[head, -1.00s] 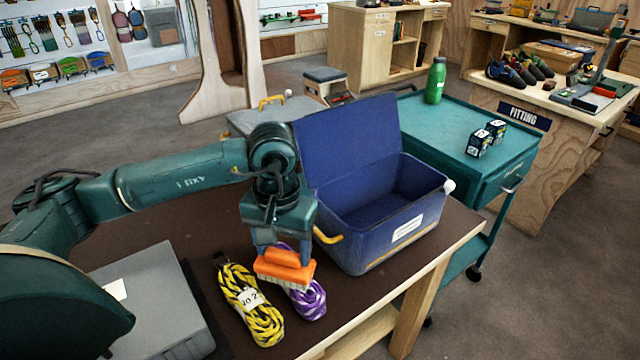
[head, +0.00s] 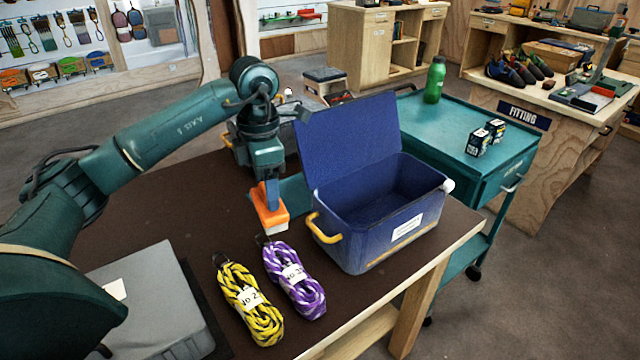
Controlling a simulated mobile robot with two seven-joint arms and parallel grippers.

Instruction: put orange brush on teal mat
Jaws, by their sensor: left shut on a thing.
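The orange brush (head: 268,212) with pale bristles hangs bristles down from my left gripper (head: 268,190), which is shut on it. The brush is held above the brown table, left of the blue box. A flat teal patch (head: 293,192), which looks like the teal mat, shows just right of and behind the brush. The gripper and the blue box hide part of it. My right gripper is out of view.
The open blue box (head: 360,235) with its raised lid stands right of the brush. A yellow-black rope (head: 248,300) and a purple rope (head: 294,280) lie in front. A grey case (head: 150,300) lies front left. A teal cart (head: 450,135) with a green bottle (head: 435,80) stands behind.

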